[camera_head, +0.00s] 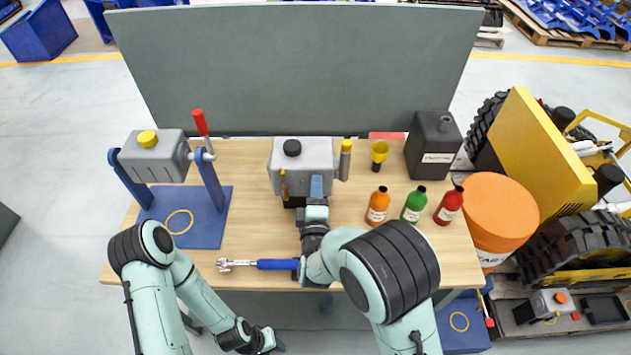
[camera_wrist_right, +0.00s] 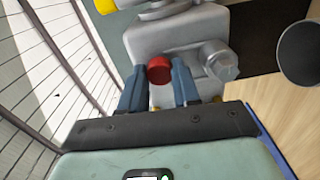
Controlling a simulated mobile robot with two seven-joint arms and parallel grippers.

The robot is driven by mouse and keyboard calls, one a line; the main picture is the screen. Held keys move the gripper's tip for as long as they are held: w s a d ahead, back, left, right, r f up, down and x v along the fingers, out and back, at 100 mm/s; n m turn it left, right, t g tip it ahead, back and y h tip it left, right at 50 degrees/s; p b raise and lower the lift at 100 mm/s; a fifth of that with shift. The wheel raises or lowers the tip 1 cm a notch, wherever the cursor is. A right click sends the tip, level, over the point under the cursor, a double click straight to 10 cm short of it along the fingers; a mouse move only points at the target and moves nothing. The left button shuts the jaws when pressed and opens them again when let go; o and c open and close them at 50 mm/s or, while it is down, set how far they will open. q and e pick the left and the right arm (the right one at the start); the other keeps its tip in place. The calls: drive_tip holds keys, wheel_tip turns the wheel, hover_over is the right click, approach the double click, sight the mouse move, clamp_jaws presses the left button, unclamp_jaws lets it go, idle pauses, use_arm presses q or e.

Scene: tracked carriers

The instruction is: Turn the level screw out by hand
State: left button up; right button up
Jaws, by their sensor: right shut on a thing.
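A grey gearbox (camera_head: 301,153) with a black cap (camera_head: 292,147) stands in the middle of the wooden table; its grey casing fills the upper part of the right wrist view (camera_wrist_right: 160,38). A red round screw head (camera_wrist_right: 159,69), which I take for the level screw, sits on its side. My right gripper (camera_head: 317,186) reaches the casing's front. In the wrist view its blue fingers (camera_wrist_right: 158,80) are on both sides of the red head, shut on it. The head view does not show the screw behind the gripper. My left gripper (camera_head: 275,344) hangs low in front of the table; its jaws are unclear.
A blue-handled ratchet (camera_head: 272,264) lies at the table's front edge. Orange (camera_head: 378,204), green (camera_head: 414,204) and red (camera_head: 449,205) bottles stand right, near a dark canister (camera_head: 433,146) and orange drum (camera_head: 497,213). A blue stand (camera_head: 206,226) holds another grey unit (camera_head: 153,156) at left.

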drive_tip(key=shift+r, duration=0.1)
drive_tip(key=o, duration=0.9)
